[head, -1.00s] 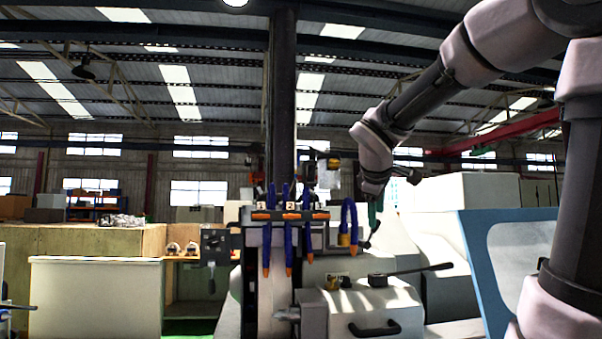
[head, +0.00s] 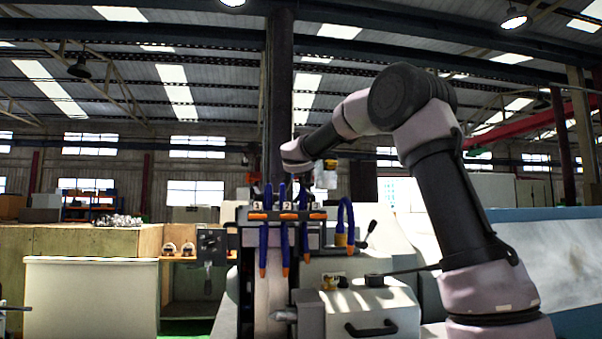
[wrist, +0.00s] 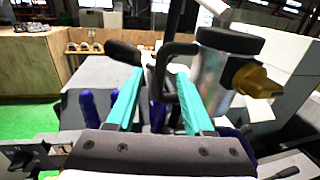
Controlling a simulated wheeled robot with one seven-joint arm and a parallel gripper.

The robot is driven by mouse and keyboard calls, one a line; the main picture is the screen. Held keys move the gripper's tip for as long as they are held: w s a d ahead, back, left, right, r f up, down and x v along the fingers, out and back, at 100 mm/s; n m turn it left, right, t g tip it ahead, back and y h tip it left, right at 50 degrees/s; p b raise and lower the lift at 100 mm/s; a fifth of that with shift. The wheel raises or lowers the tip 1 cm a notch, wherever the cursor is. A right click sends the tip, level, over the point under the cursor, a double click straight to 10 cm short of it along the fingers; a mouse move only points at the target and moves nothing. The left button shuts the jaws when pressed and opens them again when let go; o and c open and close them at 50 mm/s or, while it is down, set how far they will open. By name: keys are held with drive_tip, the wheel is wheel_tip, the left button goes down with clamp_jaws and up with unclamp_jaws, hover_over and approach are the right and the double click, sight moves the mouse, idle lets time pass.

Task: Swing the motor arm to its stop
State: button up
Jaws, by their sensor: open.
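My gripper (wrist: 159,74) shows in the wrist view with its two teal fingers apart. A black bent bar (wrist: 170,70) shows between and beyond the fingertips; I cannot tell whether they touch it. A dark rounded grip (wrist: 124,52) lies just beyond the left finger. A grey cylinder with a black cap (wrist: 232,40) and a yellow knob (wrist: 258,81) stand right of the fingers. I cannot tell for sure which of these parts belongs to the motor arm. In the head view my gripper is not distinguishable at the end of my arm, near the dark column (head: 280,100).
Blue hoses with orange tips (head: 284,232) hang from a numbered bar on the grinder. A grey housing with a black handle (head: 372,328) and a lever stand at front right. A wooden cabinet (head: 85,242) is at left. Green floor (wrist: 30,142) shows at left.

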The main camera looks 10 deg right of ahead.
drive_tip(key=w+d, duration=0.1)
drive_tip(key=w, duration=0.7)
drive_tip(key=shift+d, duration=0.3)
clamp_jaws()
idle(1.0)
